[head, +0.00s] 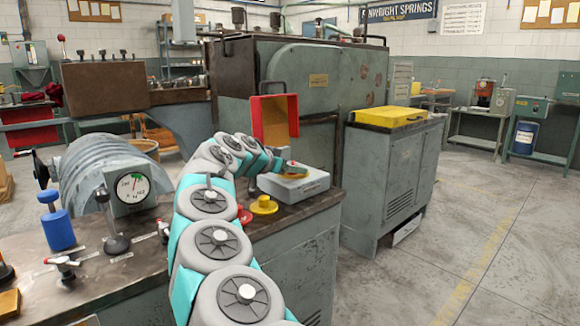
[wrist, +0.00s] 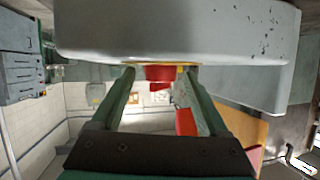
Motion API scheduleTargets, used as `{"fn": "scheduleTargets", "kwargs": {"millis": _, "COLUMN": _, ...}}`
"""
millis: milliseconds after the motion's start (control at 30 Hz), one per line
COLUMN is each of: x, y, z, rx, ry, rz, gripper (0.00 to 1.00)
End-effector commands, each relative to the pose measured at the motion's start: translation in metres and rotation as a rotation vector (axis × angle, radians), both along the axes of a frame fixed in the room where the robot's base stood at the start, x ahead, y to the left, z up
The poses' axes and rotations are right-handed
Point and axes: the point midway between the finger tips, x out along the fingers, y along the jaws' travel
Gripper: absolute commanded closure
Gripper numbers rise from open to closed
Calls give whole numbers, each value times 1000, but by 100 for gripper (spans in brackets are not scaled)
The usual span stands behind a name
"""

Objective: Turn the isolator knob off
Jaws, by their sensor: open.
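The isolator knob looks to be the red knob (wrist: 158,73) on a yellow plate, on the face of a grey box (wrist: 175,32) in the wrist view. My gripper (wrist: 160,82) is open, with one finger on each side of the red knob. I cannot tell whether the fingers touch it. In the head view the grey box (head: 300,187) sits on the bench's right end, and my gripper (head: 292,168) is at its top. The knob is mostly hidden there by my gripper, so its setting cannot be read.
A red open-fronted box (head: 274,101) stands just behind the grey box. A yellow knob (head: 264,205) and a round gauge (head: 133,188) are on the bench (head: 150,255). A grey cabinet (head: 395,175) with a yellow top stands to the right. The floor at right is clear.

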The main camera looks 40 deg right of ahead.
Motion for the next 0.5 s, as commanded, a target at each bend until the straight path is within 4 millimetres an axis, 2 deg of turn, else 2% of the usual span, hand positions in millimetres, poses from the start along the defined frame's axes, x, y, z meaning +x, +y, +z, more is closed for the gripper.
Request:
{"fn": "scheduleTargets", "kwargs": {"millis": 233, "x": 0, "y": 0, "z": 0, "rx": -1, "ry": 1, "rz": 0, "gripper": 23}}
{"fn": "scheduleTargets", "kwargs": {"millis": 500, "x": 0, "y": 0, "z": 0, "rx": -1, "ry": 0, "rz": 1, "gripper": 52}}
